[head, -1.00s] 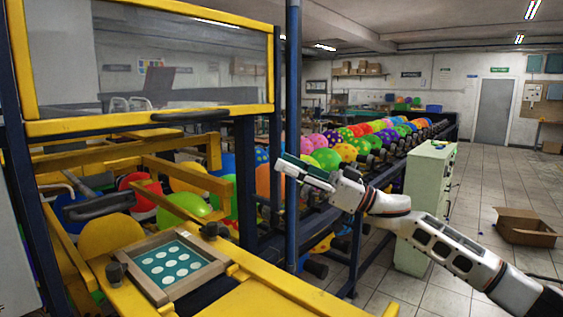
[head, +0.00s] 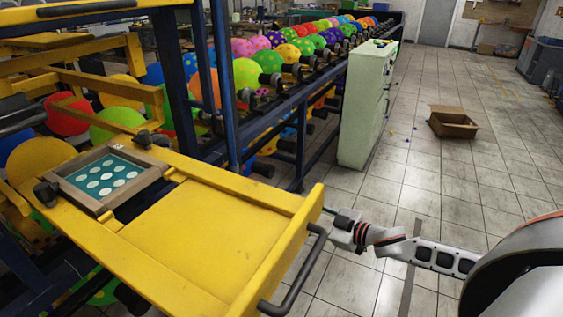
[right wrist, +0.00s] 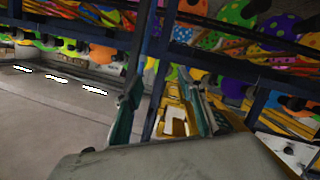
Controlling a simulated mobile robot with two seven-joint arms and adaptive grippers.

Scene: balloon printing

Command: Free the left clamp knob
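The left clamp knob (head: 46,194) is black and sits at the left corner of a wooden-framed printing screen (head: 72,200), which has pale dots on teal. A second dark knob (head: 143,139) stands at the screen's far right corner. My right gripper (head: 330,211) is beyond the right end of the yellow machine, well away from the left knob. Its tips are partly hidden there. In the right wrist view its two teal fingers (right wrist: 158,88) are apart, with nothing seen held between them.
The yellow machine bed (head: 195,230) ends in a dark bar handle (head: 297,275) near my right gripper. A dark blue post (head: 223,95) rises behind the bed. A pale green cabinet (head: 364,110) and an open cardboard box (head: 453,123) stand on open tiled floor.

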